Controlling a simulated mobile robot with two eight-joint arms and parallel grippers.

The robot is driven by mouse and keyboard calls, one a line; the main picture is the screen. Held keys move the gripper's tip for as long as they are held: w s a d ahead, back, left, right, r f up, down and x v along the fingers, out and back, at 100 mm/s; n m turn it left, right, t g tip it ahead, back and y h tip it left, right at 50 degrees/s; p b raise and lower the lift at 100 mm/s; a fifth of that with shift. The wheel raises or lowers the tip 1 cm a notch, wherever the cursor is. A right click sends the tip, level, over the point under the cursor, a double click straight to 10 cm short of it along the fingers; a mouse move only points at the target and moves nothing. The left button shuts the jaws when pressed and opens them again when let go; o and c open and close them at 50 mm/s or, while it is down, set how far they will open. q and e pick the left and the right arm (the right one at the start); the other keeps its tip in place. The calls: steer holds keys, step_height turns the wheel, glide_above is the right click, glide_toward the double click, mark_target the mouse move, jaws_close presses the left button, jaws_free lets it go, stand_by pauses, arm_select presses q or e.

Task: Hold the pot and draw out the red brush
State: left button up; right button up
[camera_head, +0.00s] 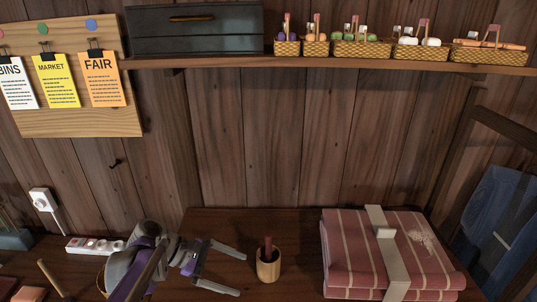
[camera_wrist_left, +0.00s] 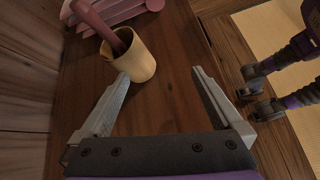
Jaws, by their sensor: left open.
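The small wooden pot (camera_head: 268,270) stands upright on the dark wooden table, and it shows close up in the left wrist view (camera_wrist_left: 137,64). The red brush (camera_head: 267,246) stands in the pot with its handle sticking up; its lower end is hidden inside. The handle also shows in the left wrist view (camera_wrist_left: 98,26). My left gripper (camera_head: 240,274) is open and empty, just left of the pot, with its fingers pointing at it. In the left wrist view, the pot lies beyond the fingertips (camera_wrist_left: 160,75), nearer the left finger. My right gripper does not show clearly.
A striped red cloth bundle (camera_head: 345,256) with a pale band lies on the table right of the pot. A power strip (camera_head: 95,245) and a stick (camera_head: 54,279) are at the left. Bare table (camera_head: 215,222) lies behind the pot. A plank wall stands behind.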

mark_target(264, 265)
arm_select(q)
steer(key=w+h, duration=0.1)
steer(key=w+a+f+n+h+b, duration=0.1)
steer(key=w, duration=0.1)
steer(key=w+f+n, duration=0.1)
steer(key=shift+w+a+g+h+b, duration=0.15)
steer(key=shift+w+g+h+b, duration=0.15)
steer(key=shift+h+b, duration=0.1)
steer(key=shift+w+a+n+h, duration=0.2)
steer(key=shift+w+n+h, duration=0.1)
steer(key=shift+w+n, duration=0.15)
steer(key=shift+d, duration=0.1)
steer(key=b+x, duration=0.2)
steer(key=x, duration=0.7)
steer(key=shift+d, duration=0.35)
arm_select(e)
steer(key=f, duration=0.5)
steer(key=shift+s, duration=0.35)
arm_select(q)
steer(key=c, duration=0.6)
steer(key=shift+c, duration=1)
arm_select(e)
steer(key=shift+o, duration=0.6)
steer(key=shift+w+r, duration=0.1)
